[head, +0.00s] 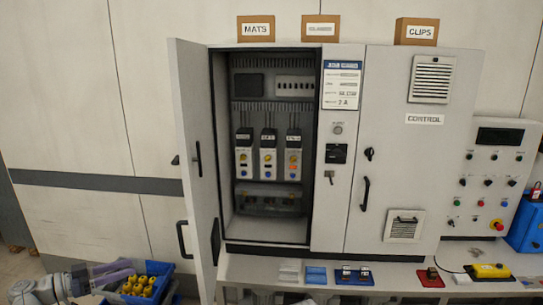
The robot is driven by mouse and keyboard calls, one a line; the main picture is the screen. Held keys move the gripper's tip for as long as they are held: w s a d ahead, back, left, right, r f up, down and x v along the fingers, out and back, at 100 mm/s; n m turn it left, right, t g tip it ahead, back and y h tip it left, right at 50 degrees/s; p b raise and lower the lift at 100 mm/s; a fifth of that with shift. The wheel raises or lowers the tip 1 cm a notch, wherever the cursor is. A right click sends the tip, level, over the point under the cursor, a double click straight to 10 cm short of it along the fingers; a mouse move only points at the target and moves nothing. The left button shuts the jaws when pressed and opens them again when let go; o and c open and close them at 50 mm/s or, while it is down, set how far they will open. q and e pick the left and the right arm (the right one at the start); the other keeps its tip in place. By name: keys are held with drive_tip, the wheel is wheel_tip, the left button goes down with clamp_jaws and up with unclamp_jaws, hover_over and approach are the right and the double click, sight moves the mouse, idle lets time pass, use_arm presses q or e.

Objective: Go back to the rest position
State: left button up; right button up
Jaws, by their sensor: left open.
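My left gripper (112,277) is at the lower left of the head view, on the end of my grey arm. It is open, and I see nothing between its fingers. It is in front of and partly over a blue bin (161,272) that holds several yellow parts (138,287). It is left of the open cabinet door (192,120) and apart from it. My right gripper is not in view.
The open grey cabinet (335,225) holds several breakers (267,160). A bench (240,268) below carries blue trays, a red pad (430,278) and a yellow pendant (488,271). A control panel (485,165) and blue box (525,228) stand right. Cardboard boxes (416,31) sit on top.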

use_arm(q)
drive_tip(key=d+f+n+g+y, duration=0.15)
drive_tip(key=d+f+g, duration=0.4)
drive_tip(key=d, duration=0.75)
drive_tip(key=d+f+n+g+y, duration=0.15)
drive_tip(key=d+f+g, duration=0.4)
drive_tip(key=d, duration=0.75)
drive_tip(key=s+d+f+n+y, duration=0.1)
drive_tip(key=s+d+f+y, duration=0.7)
drive_tip(key=s+d+y, duration=0.3)
drive_tip(key=shift+s+d+f+n, duration=0.3)
drive_tip(key=shift+s+d+n, duration=0.1)
drive_tip(key=shift+s+d, duration=0.15)
